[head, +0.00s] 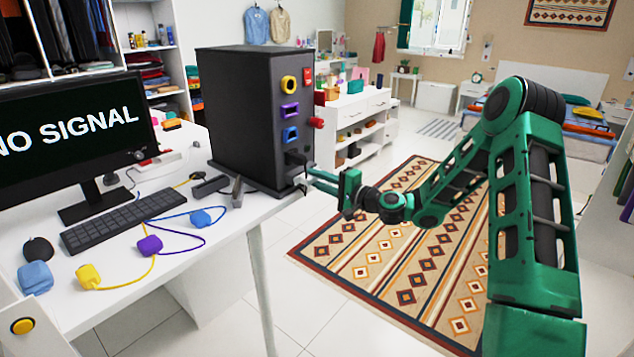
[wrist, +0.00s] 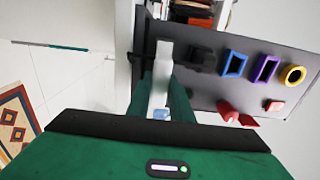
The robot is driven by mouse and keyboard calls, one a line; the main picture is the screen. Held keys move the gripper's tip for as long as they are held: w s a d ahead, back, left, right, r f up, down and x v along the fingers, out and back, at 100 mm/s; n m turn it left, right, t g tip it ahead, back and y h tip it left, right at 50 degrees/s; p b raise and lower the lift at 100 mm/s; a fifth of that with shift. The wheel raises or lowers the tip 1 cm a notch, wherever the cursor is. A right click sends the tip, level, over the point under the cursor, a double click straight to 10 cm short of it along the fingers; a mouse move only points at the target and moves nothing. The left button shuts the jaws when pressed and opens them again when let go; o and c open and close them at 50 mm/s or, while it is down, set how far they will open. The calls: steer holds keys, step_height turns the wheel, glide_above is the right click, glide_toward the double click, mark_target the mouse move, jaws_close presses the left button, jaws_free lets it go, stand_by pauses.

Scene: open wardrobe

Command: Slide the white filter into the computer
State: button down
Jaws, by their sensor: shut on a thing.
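The computer (head: 228,120) is a dark upright tower on the white desk in the head view. Its front panel (wrist: 285,70) fills the upper right of the wrist view. My gripper (head: 308,178) is at the low part of that front panel. In the wrist view its green fingers are shut on the white filter (wrist: 161,75), a narrow white bar pointing away from me toward the panel. The filter's far end overlaps the panel's lower part, beside a black fitting. Whether it is inside a slot cannot be told.
Blue, purple and yellow ports (head: 289,82) and red parts line the panel. The desk (head: 190,240) holds a monitor (head: 75,135), a keyboard (head: 122,217) and coloured cables with plugs (head: 150,245). Open floor with a rug (head: 400,260) lies right of the desk.

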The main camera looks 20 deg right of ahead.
steer(key=shift+w+a, duration=0.15)
steer(key=shift+w, duration=0.05)
steer(key=c, duration=1.5)
jaws_free()
steer(key=v, duration=1)
steer(key=shift+s+d, duration=0.2)
steer(key=shift+s, duration=0.1)
